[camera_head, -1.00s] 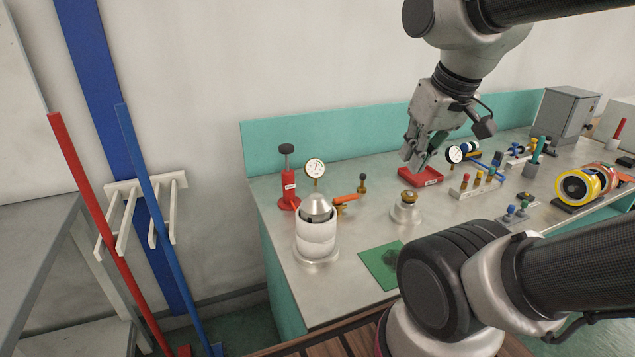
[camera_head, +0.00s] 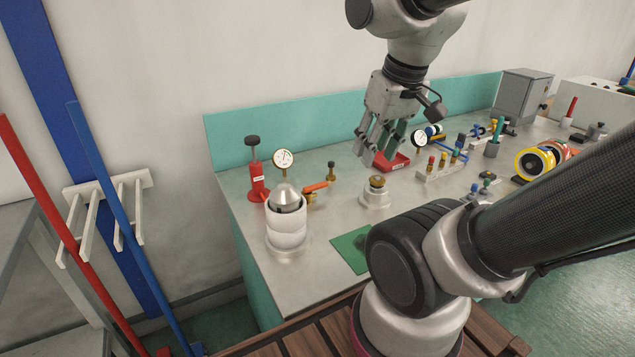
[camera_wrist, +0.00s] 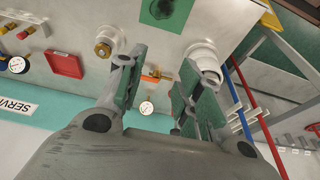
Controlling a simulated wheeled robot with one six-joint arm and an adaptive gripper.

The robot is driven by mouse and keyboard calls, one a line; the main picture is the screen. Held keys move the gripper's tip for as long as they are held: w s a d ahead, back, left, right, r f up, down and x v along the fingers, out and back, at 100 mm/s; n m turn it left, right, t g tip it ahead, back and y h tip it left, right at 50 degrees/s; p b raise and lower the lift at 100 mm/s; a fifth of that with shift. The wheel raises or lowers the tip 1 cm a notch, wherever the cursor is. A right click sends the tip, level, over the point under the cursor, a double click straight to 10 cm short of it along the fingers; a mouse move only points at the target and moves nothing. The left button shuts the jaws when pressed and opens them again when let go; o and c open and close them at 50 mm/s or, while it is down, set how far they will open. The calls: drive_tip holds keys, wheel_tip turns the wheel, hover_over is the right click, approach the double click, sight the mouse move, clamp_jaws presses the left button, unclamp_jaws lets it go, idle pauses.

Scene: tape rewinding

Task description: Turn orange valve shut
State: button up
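The orange valve (camera_head: 315,187) is a small orange lever on a brass fitting beside the white cylinder, low over the metal bench. In the wrist view the orange lever (camera_wrist: 157,76) shows in the gap between my fingers, beyond their tips. My gripper (camera_head: 376,150) is above the back of the bench, right of the valve and apart from it. In the wrist view my gripper (camera_wrist: 158,78) is open and empty, its green-padded fingers wide apart.
A pressure gauge (camera_head: 284,159) and a red pump-like tool (camera_head: 257,180) stand behind the valve. A white cylinder (camera_head: 286,220) stands in front of it, a brass-topped fitting (camera_head: 376,194) to its right. A red tray (camera_head: 398,161) lies near my gripper.

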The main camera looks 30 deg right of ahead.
drive_tip(key=w+f+n+g, duration=0.1)
drive_tip(key=w+f+g, duration=0.2)
drive_tip(key=w+f, duration=0.3)
drive_tip(key=n, duration=1.4)
hover_over(321, 184)
drive_tip(key=shift+g, duration=0.3)
drive_tip(key=f, duration=0.6)
drive_tip(key=shift+s+f, duration=0.2)
drive_tip(key=shift+f, duration=0.05)
drive_tip(key=shift+w+n, duration=0.2)
drive_tip(key=shift+n, duration=1.2)
wheel_tip(321, 184, down, 8)
drive_tip(key=shift+r, duration=0.15)
clamp_jaws()
